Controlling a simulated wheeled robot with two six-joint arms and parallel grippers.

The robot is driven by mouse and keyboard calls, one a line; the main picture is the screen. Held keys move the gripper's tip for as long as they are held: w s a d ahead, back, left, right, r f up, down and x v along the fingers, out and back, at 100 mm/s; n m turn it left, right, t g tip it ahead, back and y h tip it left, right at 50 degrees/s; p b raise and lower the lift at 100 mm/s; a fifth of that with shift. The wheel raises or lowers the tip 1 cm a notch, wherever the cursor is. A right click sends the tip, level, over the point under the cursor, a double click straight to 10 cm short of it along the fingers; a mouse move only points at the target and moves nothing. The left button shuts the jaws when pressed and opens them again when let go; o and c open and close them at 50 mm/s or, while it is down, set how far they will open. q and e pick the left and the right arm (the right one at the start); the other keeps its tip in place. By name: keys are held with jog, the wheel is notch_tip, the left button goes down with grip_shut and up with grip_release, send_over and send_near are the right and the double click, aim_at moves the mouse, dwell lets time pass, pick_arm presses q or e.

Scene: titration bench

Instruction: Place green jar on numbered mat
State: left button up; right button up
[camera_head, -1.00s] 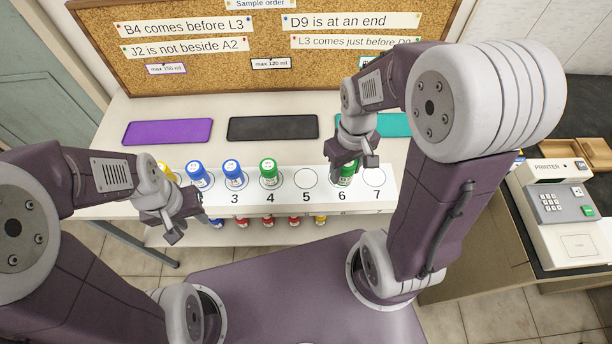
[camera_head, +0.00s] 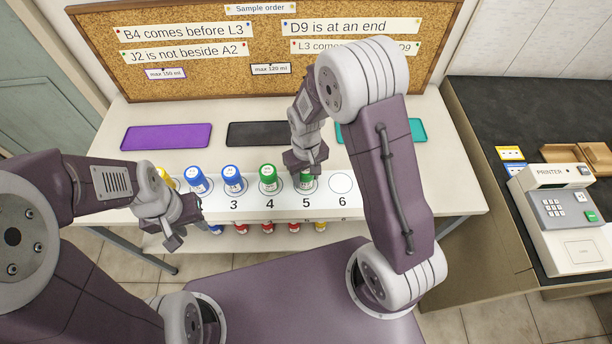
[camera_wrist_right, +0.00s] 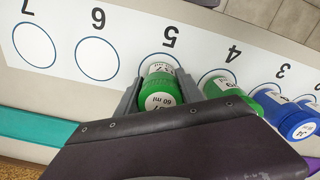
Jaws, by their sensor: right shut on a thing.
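My right gripper (camera_head: 306,168) is shut on a green jar (camera_head: 307,182) at circle 5 of the white numbered mat (camera_head: 322,210). In the right wrist view the green jar (camera_wrist_right: 162,92) is between the two fingers, with its base inside or just over circle 5; I cannot tell whether it touches. Another green jar (camera_head: 268,178) stands on circle 4, also seen in the right wrist view (camera_wrist_right: 222,86). Circle 6 (camera_head: 341,184) is empty, and circle 7 (camera_wrist_right: 34,45) is empty in the right wrist view. My left gripper (camera_head: 186,225) looks open and empty at the mat's left front.
Blue jars (camera_head: 232,178) and a yellow jar (camera_head: 165,178) stand left of the green ones. Purple (camera_head: 166,137), black (camera_head: 258,133) and teal (camera_head: 413,130) mats lie behind. Small jars show on a lower shelf. A printer (camera_head: 560,215) is at right.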

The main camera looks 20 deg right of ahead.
jog(key=shift+s, duration=0.1)
jog(key=o, duration=1.4)
jog(key=shift+f, duration=0.1)
jog(key=shift+r, duration=0.4)
notch_tip(320, 180, up, 12)
jog(key=shift+f+p, duration=0.2)
jog(key=shift+p, duration=0.65)
jog(key=s+d+f+m, duration=0.1)
jog(key=s+d, duration=0.1)
jog(key=s, duration=0.3)
jog(key=s+d+f+m+t, duration=0.1)
jog(key=s+d, duration=0.2)
jog(key=s, duration=0.2)
jog(key=shift+s+d+f+m, duration=0.15)
jog(key=shift+s+f+m, duration=0.1)
jog(key=shift+m, duration=0.15)
